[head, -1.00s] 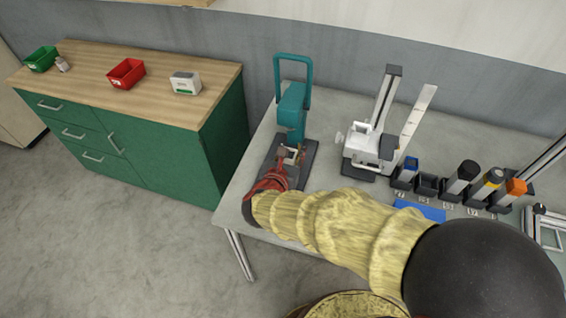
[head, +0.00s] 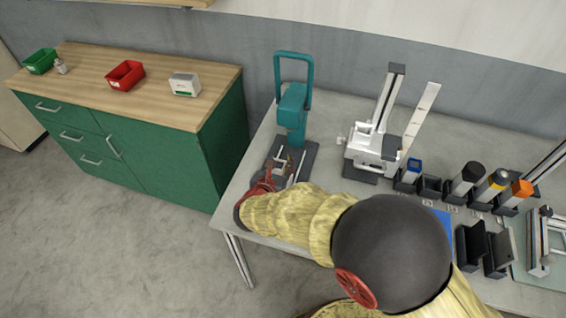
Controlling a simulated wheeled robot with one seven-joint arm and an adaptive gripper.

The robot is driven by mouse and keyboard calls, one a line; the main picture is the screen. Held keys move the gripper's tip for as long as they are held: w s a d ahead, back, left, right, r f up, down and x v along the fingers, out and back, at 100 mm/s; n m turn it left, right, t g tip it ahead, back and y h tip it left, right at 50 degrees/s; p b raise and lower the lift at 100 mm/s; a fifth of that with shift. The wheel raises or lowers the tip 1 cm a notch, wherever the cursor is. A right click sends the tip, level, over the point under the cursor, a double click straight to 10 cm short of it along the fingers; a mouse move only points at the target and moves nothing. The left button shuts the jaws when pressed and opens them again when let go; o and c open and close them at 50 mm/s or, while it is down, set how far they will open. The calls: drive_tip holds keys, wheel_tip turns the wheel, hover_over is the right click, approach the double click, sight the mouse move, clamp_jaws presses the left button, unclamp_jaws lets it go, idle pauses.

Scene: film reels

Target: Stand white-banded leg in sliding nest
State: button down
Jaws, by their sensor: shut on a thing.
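My gripper (head: 268,183), red and partly hidden by my yellow-sleeved arm, is low at the foot of the teal press (head: 292,108), near the table's front left edge. It is shut on a slim piece that I take for the white-banded leg; the piece is too small and covered for me to make out a white band. The sliding nest seems to be on the dark base (head: 308,160) of the press. My arm and gripper hide part of it, so I cannot tell whether the piece touches the nest or how upright it is.
A white stand with a tall column (head: 372,145) is right of the press. A row of holders has blue-, black-, yellow-banded and orange-topped legs; one holder (head: 430,187) is empty. Black blocks (head: 482,247) and a blue mat lie nearer. A green cabinet (head: 150,150) stands left.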

drive_tip(key=shift+f, duration=0.15)
drive_tip(key=c, duration=1.4)
unclamp_jaws()
